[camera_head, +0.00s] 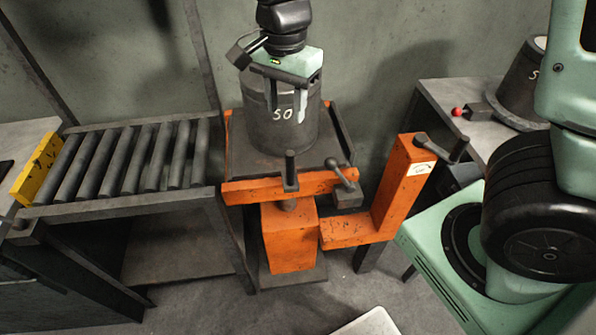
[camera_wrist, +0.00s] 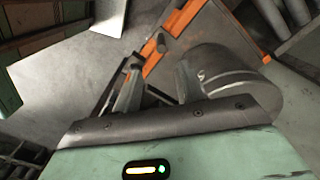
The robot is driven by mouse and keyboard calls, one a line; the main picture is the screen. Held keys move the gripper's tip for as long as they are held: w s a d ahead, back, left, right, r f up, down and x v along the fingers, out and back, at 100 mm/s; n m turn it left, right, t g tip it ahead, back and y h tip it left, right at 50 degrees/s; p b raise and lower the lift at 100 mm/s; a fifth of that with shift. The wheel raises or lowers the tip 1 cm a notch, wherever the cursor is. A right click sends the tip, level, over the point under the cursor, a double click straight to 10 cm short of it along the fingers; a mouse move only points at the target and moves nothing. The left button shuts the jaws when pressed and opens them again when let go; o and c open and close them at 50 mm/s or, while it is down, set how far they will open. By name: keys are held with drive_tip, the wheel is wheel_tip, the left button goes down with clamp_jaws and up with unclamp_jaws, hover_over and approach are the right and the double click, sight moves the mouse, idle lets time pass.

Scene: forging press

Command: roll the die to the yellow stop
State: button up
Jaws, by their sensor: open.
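The die (camera_head: 288,130), a dark grey cylinder with a white "50", stands upright on the plate of an orange lift table (camera_head: 270,187). The yellow stop (camera_head: 36,167) is at the far left end of a roller conveyor (camera_head: 130,157). My gripper (camera_head: 286,104) is open, its fingers pointing down in front of the die's upper part. In the wrist view the die (camera_wrist: 228,78) is right of the fingers, partly behind the right one. Nothing is between the fingers; whether one touches the die I cannot tell.
The conveyor's right end is beside the lift plate, with a narrow upright frame at the joint. An orange post (camera_head: 402,185) with a crank handle stands right of the lift. A grey bench (camera_head: 462,93) at right bears another dark cylinder (camera_head: 522,88) and a red knob (camera_head: 457,112). The rollers are clear.

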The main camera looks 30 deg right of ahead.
sight(290, 164)
drive_tip(key=shift+m, duration=0.5)
drive_tip(key=f, duration=1.7)
drive_tip(key=shift+w+d+f, duration=0.25)
drive_tip(key=shift+d, duration=0.1)
clamp_jaws()
